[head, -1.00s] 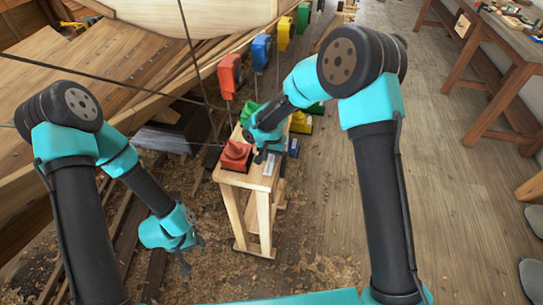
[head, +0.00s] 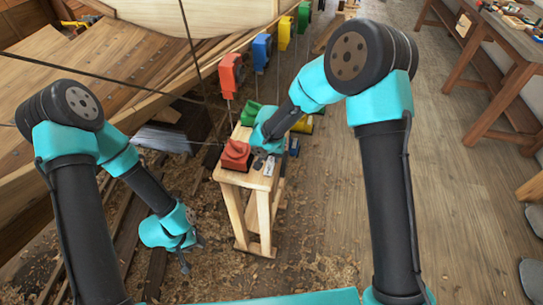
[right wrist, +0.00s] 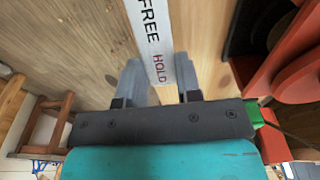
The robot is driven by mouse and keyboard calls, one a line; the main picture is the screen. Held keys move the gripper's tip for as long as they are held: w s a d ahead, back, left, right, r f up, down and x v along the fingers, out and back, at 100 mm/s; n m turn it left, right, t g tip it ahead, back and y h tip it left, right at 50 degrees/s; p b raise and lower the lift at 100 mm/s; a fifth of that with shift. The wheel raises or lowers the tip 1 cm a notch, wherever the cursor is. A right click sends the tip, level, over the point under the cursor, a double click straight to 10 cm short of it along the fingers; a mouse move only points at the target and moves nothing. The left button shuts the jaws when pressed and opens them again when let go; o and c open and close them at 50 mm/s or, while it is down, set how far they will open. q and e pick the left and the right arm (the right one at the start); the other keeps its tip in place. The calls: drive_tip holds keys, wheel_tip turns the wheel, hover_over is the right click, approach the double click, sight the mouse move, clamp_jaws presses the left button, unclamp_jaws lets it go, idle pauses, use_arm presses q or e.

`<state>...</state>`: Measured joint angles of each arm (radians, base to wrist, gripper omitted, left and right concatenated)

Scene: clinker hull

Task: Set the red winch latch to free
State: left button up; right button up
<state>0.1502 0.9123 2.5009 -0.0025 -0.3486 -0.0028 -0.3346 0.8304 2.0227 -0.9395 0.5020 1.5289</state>
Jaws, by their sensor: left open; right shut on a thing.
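The red winch (head: 236,155) sits on the near end of the wooden bench; its red body also shows at the right of the right wrist view (right wrist: 290,80). A white label plate (right wrist: 157,40) reading FREE and HOLD lies on the bench top beside it. My right gripper (right wrist: 160,85) is down at the HOLD end of this plate, one finger on each side of it. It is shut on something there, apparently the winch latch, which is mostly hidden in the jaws. My left gripper (head: 187,258) is open and empty, low over the floor left of the bench.
Red, blue, yellow and green blocks hang on lines beside the wooden hull (head: 60,140). A workbench (head: 500,50) stands at the far right.

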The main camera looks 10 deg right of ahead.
drive_tip(key=o, duration=0.9)
drive_tip(key=shift+r, duration=0.15)
drive_tip(key=r, duration=0.5)
drive_tip(key=s+r, duration=0.1)
drive_tip(key=r, duration=1.1)
drive_tip(key=shift+s+a, duration=0.35)
drive_tip(key=shift+s, duration=0.05)
drive_tip(key=n+g+y, duration=0.1)
drive_tip(key=y, duration=0.1)
approach(270, 164)
drive_tip(key=s+d+f, duration=0.8)
drive_tip(key=s+f, duration=0.2)
drive_tip(key=s+d+f+y, duration=0.1)
drive_tip(key=s+d+f, duration=0.2)
drive_tip(key=s+f, duration=0.3)
drive_tip(key=s+d+f+n+y, duration=0.1)
drive_tip(key=s+d+f, duration=0.3)
drive_tip(key=s+f, duration=0.1)
drive_tip(key=shift+s+d+f+t, duration=0.15)
drive_tip(key=shift+s+f, duration=0.05)
drive_tip(key=shift+f, duration=0.25)
drive_tip(key=shift+s+d+f+t, duration=0.15)
drive_tip(key=shift+s+f, duration=0.05)
drive_tip(key=shift+f, duration=0.25)
